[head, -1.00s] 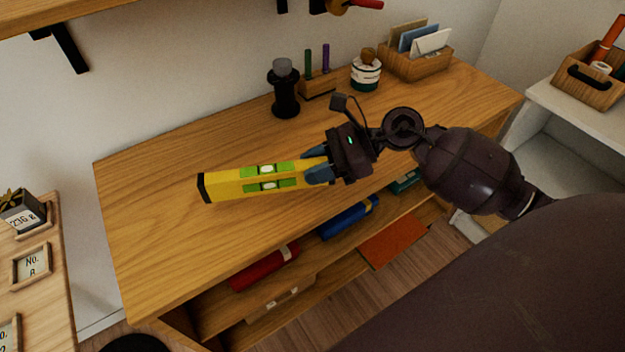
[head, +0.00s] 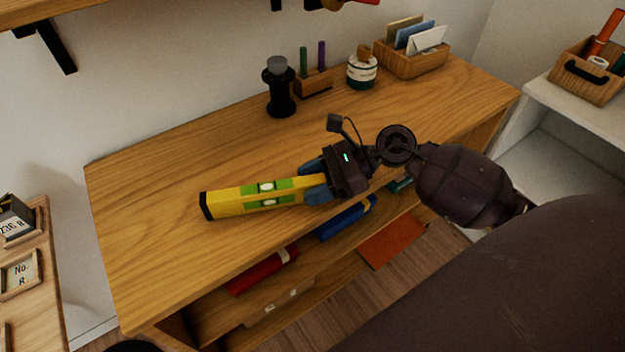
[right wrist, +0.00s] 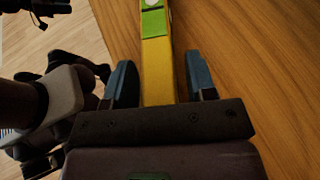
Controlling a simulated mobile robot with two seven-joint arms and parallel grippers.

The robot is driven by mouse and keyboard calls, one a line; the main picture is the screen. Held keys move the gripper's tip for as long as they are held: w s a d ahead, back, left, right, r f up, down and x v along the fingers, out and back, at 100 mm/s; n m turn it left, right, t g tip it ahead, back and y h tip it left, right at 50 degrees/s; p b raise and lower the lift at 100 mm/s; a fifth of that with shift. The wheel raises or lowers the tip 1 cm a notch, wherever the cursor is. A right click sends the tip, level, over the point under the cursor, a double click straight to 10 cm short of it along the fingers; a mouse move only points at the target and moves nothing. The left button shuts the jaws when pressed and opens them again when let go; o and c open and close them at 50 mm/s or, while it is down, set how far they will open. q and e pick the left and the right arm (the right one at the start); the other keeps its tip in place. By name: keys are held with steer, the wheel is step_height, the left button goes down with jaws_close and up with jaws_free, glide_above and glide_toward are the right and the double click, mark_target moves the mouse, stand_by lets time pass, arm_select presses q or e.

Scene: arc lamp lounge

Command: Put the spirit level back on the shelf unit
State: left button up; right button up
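The yellow spirit level (head: 230,203), with green vial windows and a black end cap, lies on the wooden top of the shelf unit (head: 150,265), close to its front edge. My right gripper (head: 315,182) is around the level's right end. In the right wrist view the fingers of my right gripper (right wrist: 161,80) stand apart on both sides of the level (right wrist: 157,70), with a clear gap at the right finger and a narrow one at the left. My left gripper does not show in the head view.
A black grinder (head: 280,92), a pen holder (head: 313,83), a jar (head: 361,71) and a letter box (head: 412,60) stand along the back. The top's left part is clear.

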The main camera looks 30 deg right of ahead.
steer(key=shift+r, duration=0.2)
steer(key=shift+d+r, duration=0.1)
steer(key=shift+d, duration=0.1)
steer(key=p+v, duration=0.1)
steer(key=v, duration=1)
steer(key=shift+s+d, duration=0.15)
steer(key=shift+d, duration=0.1)
